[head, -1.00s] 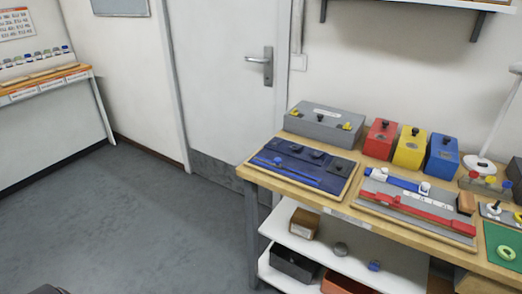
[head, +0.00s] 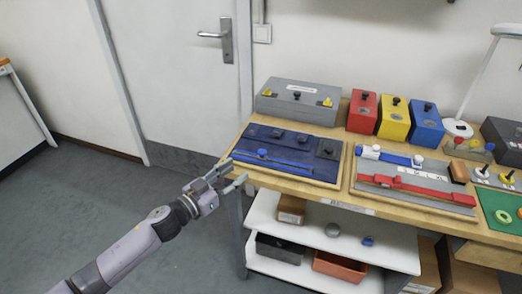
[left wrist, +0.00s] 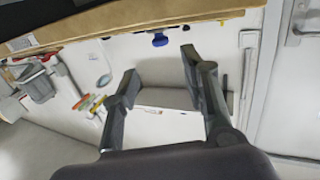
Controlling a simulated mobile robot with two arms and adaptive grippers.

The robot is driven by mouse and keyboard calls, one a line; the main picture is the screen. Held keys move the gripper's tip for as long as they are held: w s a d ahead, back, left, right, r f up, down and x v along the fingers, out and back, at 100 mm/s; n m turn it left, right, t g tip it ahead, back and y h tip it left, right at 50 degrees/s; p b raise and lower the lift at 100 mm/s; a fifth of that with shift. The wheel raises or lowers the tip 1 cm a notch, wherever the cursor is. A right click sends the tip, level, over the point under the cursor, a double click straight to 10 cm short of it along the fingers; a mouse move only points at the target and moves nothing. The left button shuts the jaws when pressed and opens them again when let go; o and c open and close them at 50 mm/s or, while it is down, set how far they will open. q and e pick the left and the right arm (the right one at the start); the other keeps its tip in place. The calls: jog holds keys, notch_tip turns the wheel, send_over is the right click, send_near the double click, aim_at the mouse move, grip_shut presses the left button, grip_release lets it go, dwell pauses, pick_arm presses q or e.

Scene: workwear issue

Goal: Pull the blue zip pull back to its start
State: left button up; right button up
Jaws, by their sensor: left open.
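The dark blue panel (head: 300,143) lies at the left end of the bench, with a lighter blue strip (head: 285,164) along its front. A small blue zip pull (head: 262,153) stands near the strip's left end. My left gripper (head: 234,175) is open and empty, just off the bench's front left corner, to the left of and in front of the pull and apart from it. In the left wrist view its two fingers (left wrist: 160,75) are spread with nothing between them. A small blue thing (left wrist: 160,40) shows beyond them; I cannot tell whether it is the pull. My right gripper is out of view.
Right of the panel is a grey board (head: 420,172) with blue and red strips. A grey box (head: 298,102) and red (head: 362,112), yellow (head: 394,118) and blue (head: 426,124) boxes stand behind. White shelves (head: 285,222) lie below. The floor at left is clear.

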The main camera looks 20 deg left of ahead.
aim_at(259, 154)
pick_arm(q)
jog(key=x, duration=1.1)
jog(key=shift+w, duration=0.15)
jog(key=shift+w+d, duration=0.15)
jog(key=shift+w, duration=0.15)
jog(key=shift+w+d, duration=0.1)
jog(key=shift+w, duration=0.05)
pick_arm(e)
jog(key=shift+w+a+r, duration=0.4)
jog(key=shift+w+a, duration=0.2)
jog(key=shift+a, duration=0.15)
pick_arm(q)
jog(key=shift+c, duration=0.3)
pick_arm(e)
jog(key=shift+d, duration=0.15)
pick_arm(q)
grip_shut()
